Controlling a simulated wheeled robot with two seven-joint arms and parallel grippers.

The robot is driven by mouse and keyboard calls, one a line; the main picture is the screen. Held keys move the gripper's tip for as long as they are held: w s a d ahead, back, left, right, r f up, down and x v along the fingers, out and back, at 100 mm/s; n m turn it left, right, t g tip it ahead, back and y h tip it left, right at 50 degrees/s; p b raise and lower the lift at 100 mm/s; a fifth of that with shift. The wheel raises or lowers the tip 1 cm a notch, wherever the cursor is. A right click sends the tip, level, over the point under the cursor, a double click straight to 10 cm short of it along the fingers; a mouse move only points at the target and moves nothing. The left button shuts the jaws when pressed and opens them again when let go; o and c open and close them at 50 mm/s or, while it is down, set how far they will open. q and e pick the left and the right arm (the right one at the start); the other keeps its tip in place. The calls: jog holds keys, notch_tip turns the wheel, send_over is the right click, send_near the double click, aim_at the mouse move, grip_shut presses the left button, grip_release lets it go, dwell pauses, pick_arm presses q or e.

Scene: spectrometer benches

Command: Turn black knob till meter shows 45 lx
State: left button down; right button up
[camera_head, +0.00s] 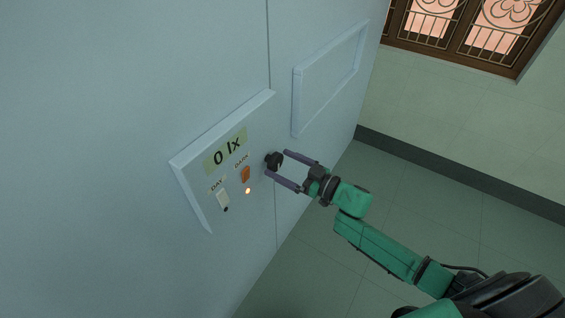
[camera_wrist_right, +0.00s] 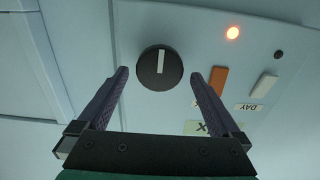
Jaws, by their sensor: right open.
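The black knob (camera_head: 273,160) sits on the pale blue panel. In the right wrist view the knob (camera_wrist_right: 160,68) is round with a white pointer line that runs nearly vertical. The meter (camera_head: 226,151) is a green display that reads 0 lx. My right gripper (camera_head: 277,163) is open, with its fingers spread to either side of the knob. In the right wrist view the gripper's fingertips (camera_wrist_right: 158,73) stand apart from the knob, with gaps on both sides. My left gripper is not in view.
An orange switch (camera_head: 245,174) marked DARK and a white switch (camera_head: 222,199) marked DAY are below the meter. A lit orange lamp (camera_head: 248,190) is beside them. A raised blank frame (camera_head: 330,78) is farther along the wall. Open floor (camera_head: 420,190) lies to the right.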

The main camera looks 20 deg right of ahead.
jog(key=shift+w+a+f, duration=0.1)
jog(key=shift+w+a, duration=0.05)
jog(key=shift+w, duration=0.1)
jog(key=c, duration=1.3)
jog(key=shift+n, duration=0.4)
jog(key=n+b, duration=0.1)
jog(key=n, duration=0.2)
jog(key=shift+s+n, duration=0.1)
jog(key=shift+n, duration=0.2)
jog(key=n+b, duration=0.1)
jog(key=n, duration=0.2)
jog(key=shift+a+f+n+b, duration=0.1)
jog(key=shift+f+n+b, duration=0.1)
jog(key=shift+n+b, duration=0.15)
jog(key=n+b, duration=0.2)
jog(key=n, duration=0.2)
jog(key=shift+s+f+n, duration=0.1)
jog(key=shift+n, duration=0.15)
jog(key=n+b, duration=0.2)
jog(key=n, duration=0.2)
jog(key=shift+a+b, duration=0.1)
jog(key=shift+b, duration=0.25)
